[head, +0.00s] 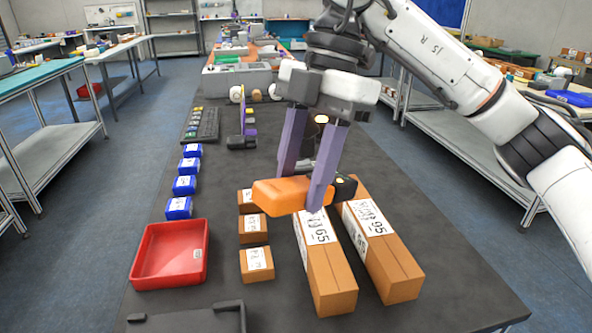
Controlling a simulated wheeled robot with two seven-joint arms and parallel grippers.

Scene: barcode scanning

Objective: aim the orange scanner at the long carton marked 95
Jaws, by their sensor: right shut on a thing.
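The orange scanner (275,195) is between the purple fingers of my right gripper (300,192), which is shut on it. Its black head (345,187) points right, at the far end of the long cartons. The long carton marked 95 (396,272) lies on the dark table at the right, with its white label (369,219) facing up. A second long carton (332,282), with a label that seems to read 65, lies to its left, partly under the scanner and fingers. I cannot tell whether the scanner touches a carton. My left gripper is not in view.
Small brown boxes (257,264) stand left of the long cartons. A red tray (150,283) and several blue boxes (184,185) are further left. A dark bracket-like object (190,318) is at the front edge. The table right of the 95 carton is clear.

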